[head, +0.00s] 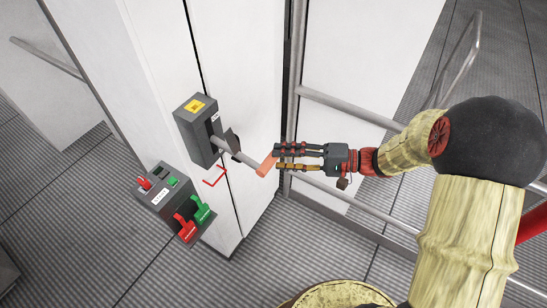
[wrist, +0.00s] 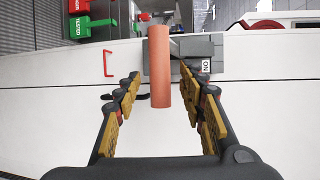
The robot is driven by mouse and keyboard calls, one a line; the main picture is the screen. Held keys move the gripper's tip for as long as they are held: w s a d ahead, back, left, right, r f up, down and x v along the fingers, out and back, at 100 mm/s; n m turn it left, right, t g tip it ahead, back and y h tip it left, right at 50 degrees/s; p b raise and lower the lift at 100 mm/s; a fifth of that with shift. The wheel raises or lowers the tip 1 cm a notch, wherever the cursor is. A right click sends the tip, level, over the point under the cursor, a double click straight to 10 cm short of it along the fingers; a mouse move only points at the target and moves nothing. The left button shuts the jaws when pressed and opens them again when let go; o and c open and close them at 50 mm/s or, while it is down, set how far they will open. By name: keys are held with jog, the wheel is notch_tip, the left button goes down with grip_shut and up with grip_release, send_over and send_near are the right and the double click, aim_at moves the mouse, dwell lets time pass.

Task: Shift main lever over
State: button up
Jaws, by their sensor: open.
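The main lever has a dark grey box (head: 197,130) with a yellow label on the white cabinet, a grey shaft (head: 236,152) and a salmon-orange grip (head: 266,165) pointing right toward my gripper. My gripper (head: 278,158) is open, with its fingertips right at the grip's end. In the wrist view the orange grip (wrist: 160,75) shows centred between the two yellow-padded fingers, with a gap on each side. No contact shows. Behind the grip, the grey box (wrist: 205,50) has an "ON" label (wrist: 207,66).
A smaller control box (head: 165,192) with red and green levers (head: 202,210) stands lower left of the main lever. A thin red bracket (head: 215,177) sits on the cabinet below the shaft. Grey handrails (head: 345,108) run behind my gripper.

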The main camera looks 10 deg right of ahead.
jog(key=shift+x, duration=1.7)
jog(key=shift+c, duration=0.5)
grip_shut()
